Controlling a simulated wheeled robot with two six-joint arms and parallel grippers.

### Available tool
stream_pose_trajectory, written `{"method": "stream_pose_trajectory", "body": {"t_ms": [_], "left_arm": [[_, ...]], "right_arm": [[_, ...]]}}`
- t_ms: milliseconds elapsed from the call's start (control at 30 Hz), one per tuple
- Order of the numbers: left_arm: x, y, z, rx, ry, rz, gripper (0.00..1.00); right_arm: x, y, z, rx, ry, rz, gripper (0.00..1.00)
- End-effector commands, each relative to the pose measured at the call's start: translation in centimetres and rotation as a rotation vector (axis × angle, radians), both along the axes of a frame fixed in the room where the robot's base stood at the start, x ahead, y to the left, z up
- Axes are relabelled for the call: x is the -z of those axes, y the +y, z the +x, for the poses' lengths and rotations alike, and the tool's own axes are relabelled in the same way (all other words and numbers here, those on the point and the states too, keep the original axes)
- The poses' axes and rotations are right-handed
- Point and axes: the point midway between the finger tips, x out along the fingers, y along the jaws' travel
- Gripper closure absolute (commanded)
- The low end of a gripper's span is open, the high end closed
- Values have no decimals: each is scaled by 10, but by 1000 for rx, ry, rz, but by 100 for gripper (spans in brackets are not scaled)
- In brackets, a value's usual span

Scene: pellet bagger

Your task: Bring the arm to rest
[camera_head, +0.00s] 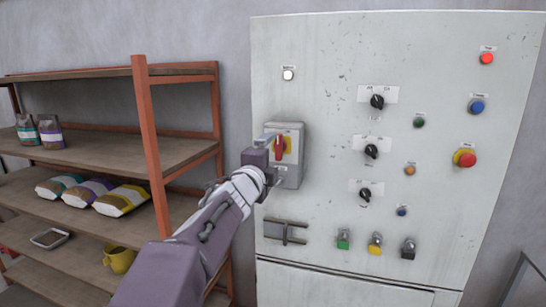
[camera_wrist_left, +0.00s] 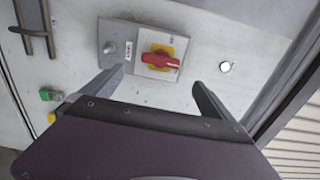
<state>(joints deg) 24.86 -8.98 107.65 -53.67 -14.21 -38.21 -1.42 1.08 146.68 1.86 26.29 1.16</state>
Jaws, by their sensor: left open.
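My left arm (camera_head: 215,220) reaches up from the bottom of the head view to the grey control cabinet. My left gripper (camera_head: 271,145) is in front of the grey switch box with the red rotary handle (camera_head: 280,147) on a yellow plate. In the left wrist view the gripper (camera_wrist_left: 160,85) is open, its two fingers apart with nothing between them. The red handle (camera_wrist_left: 161,61) lies sideways beyond the fingertips and appears clear of them. In the head view the gripper hides part of the switch box (camera_head: 290,180). My right gripper is not in view.
The cabinet front (camera_head: 320,120) carries several knobs, buttons and lamps to the right. A door latch (camera_head: 285,232) sits below the switch box.

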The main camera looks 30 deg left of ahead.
Motion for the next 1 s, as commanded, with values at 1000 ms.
{"method": "stream_pose_trajectory", "body": {"t_ms": [1000], "left_arm": [[362, -152, -92, -286, 775, -933, 2]], "right_arm": [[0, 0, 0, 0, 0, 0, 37]]}}
